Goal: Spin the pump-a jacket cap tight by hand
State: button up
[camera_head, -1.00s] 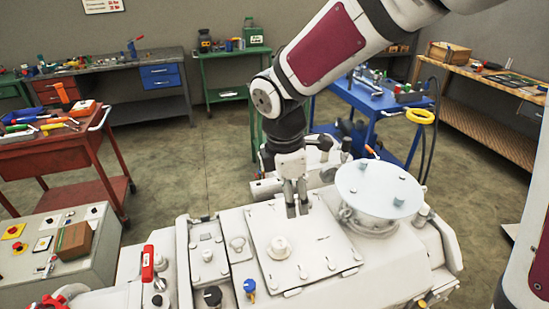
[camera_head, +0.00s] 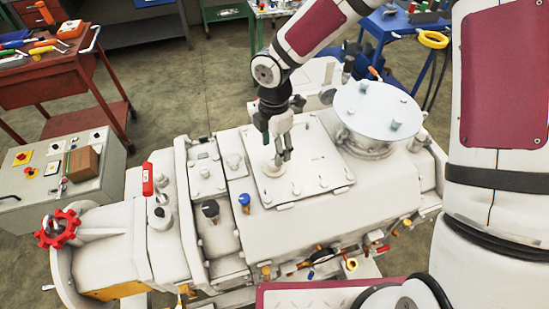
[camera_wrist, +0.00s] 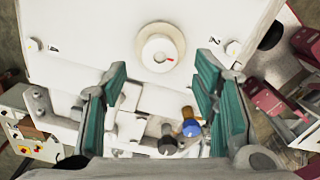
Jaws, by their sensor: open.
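The white machine (camera_head: 310,215) carries a flat square plate held by corner bolts. A white round cap (camera_head: 270,170) sits on this plate. In the wrist view the cap (camera_wrist: 160,48) is a raised disc with a stepped centre and a small red mark. My gripper (camera_head: 281,157) points down close to the cap, and its fingers partly cover it in the head view. In the wrist view the teal finger pads (camera_wrist: 160,78) stand wide apart with nothing between them. The cap lies beyond the fingertips, roughly centred between them. Whether they touch it cannot be told.
A blue-topped knob (camera_head: 244,200) and a black knob (camera_head: 210,209) stand left of the plate. A round metal lid (camera_head: 377,110) rises to its right. A red handwheel (camera_head: 58,229) is at the machine's left end. A red tool cart (camera_head: 65,85) stands behind left.

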jog(key=shift+f, duration=2.7)
jog(key=c, duration=1.2)
